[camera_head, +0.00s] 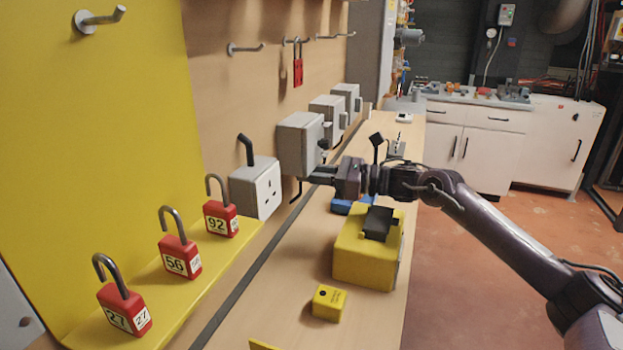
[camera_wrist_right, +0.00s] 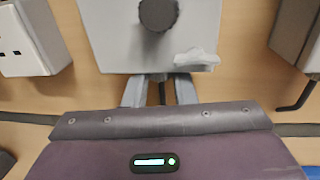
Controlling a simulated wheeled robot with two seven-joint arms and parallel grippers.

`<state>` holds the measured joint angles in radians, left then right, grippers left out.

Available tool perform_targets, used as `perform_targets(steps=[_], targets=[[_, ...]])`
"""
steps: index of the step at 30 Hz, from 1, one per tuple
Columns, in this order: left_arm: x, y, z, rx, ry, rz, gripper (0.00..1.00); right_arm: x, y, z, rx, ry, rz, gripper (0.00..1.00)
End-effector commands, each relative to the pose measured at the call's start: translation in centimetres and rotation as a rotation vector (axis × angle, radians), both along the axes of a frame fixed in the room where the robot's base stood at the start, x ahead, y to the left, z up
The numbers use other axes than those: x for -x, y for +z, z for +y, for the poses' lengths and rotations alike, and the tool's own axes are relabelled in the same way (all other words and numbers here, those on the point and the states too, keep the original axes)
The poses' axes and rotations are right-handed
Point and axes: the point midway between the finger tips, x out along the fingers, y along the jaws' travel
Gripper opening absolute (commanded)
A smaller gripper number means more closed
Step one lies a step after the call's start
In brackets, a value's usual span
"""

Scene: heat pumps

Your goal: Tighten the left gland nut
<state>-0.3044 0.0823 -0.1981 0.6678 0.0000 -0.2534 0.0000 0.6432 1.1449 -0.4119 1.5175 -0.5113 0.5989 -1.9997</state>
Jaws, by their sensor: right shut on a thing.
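The second grey wall box (camera_head: 300,143) has a dark round knob (camera_wrist_right: 158,13) on its front, seen in the wrist view. My right gripper (camera_head: 314,178) reaches the underside of this box from the right. In the wrist view its two grey fingers (camera_wrist_right: 158,93) stand on either side of a gland nut (camera_wrist_right: 158,76) directly under the box and are shut on it. The nut is mostly hidden between the fingers, and a dark cable runs down from it. In the head view the arm and fingers hide the nut. My left gripper is not in view.
A grey socket box (camera_head: 256,188) sits left of the gripper, and more grey boxes (camera_head: 327,118) line the wall beyond. On the bench are a yellow case (camera_head: 352,255) and a small yellow block (camera_head: 328,302). Red padlocks (camera_head: 180,257) stand on the yellow ledge.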

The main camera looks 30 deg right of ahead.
Motion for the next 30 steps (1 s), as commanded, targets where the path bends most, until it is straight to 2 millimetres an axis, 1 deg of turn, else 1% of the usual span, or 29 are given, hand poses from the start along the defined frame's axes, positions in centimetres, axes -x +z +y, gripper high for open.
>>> perform_targets(steps=[1,9,22,23,27,30], targets=[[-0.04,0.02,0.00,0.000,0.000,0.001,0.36,-0.15,0.26,-0.15,-0.002,0.015,-0.004,0.01],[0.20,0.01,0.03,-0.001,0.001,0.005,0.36,-0.21,0.17,-0.21,0.000,0.076,-0.003,0.01],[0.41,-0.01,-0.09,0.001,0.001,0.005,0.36,-0.22,0.11,-0.22,0.000,0.083,-0.003,0.01],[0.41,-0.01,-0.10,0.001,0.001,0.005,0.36,-0.22,0.11,-0.22,0.000,0.083,-0.003,0.27],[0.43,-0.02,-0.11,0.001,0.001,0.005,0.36,-0.21,0.08,-0.20,0.000,0.083,-0.002,0.45],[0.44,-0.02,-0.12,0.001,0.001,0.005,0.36,-0.20,0.06,-0.18,0.000,0.083,-0.002,0.46]])
